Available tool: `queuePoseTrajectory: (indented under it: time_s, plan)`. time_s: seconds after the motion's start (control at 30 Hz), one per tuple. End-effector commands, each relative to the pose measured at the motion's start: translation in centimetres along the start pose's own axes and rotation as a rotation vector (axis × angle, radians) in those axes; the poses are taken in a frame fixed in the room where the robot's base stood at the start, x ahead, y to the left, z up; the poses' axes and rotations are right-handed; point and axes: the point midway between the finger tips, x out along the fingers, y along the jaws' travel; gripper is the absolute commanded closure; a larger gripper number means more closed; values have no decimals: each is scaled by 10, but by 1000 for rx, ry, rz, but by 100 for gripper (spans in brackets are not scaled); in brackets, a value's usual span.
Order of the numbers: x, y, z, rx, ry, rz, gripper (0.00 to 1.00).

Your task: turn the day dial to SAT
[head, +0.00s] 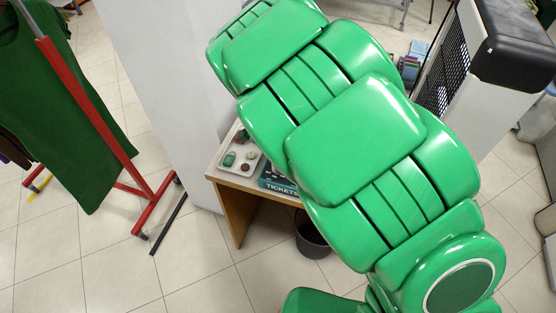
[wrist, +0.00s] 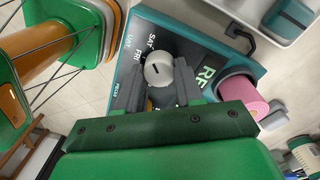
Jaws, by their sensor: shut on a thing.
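The day dial (wrist: 158,70) is a pale round knob with a short dark mark, on the dark face of a teal-edged box (wrist: 203,47) in the wrist view. The labels SAT (wrist: 151,39) and FRI (wrist: 138,55) are printed up and left of the knob. I cannot tell which day the mark points at. My gripper (wrist: 160,80) has its grey fingers on both sides of the knob, shut on it. The lower side of the knob is hidden by my gripper. In the head view my green arm hides the gripper and the dial.
In the head view a wooden table (head: 230,190) carries a tray of small items (head: 225,165) and a box marked TICKETS (head: 277,182). A dark bin (head: 312,240) stands below. A red garment rack (head: 95,110) is at left. A pink roll (wrist: 243,98) shows in the wrist view.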

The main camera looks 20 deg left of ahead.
Motion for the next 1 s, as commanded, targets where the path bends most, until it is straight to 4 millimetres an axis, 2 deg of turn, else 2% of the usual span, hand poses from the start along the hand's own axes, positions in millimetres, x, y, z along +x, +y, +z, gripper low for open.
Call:
queuePoseTrajectory:
  time_s: [0.43,0.47,0.6,1.0]
  plan:
    - [0,0,0,8,1,-1,94]
    - [0,0,0,8,1,-1,60]
    - [0,0,0,8,1,-1,39]
    - [-3,0,0,7,1,-1,39]
